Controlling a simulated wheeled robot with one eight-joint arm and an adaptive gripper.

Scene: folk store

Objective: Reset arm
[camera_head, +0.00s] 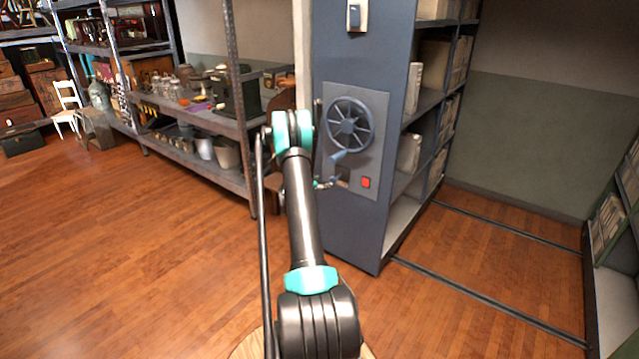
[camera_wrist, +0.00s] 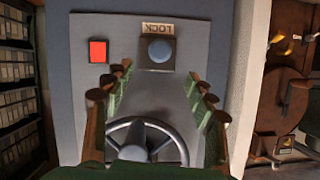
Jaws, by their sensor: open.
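My arm (camera_head: 301,210) reaches forward and up to the grey control panel (camera_head: 375,112) on the blue end of a shelving unit. The panel carries a spoked handwheel (camera_head: 350,125) and a red button (camera_head: 366,183). In the wrist view my gripper (camera_wrist: 160,85) is open, with a finger on each side and nothing between the tips. The handwheel (camera_wrist: 141,143) shows low between the fingers. A round blue-grey knob (camera_wrist: 159,50) under an upside-down LOCK label lies beyond the tips, and the red button (camera_wrist: 97,50) is left of it. Contact with the panel cannot be told.
A metal rack (camera_head: 190,110) with jars and pots stands left of the panel. The shelving unit (camera_head: 430,110) holds files, and floor rails (camera_head: 490,300) run right toward another shelf (camera_head: 612,225). Wooden floor (camera_head: 130,250) is clear at left front. A white chair (camera_head: 66,105) stands far left.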

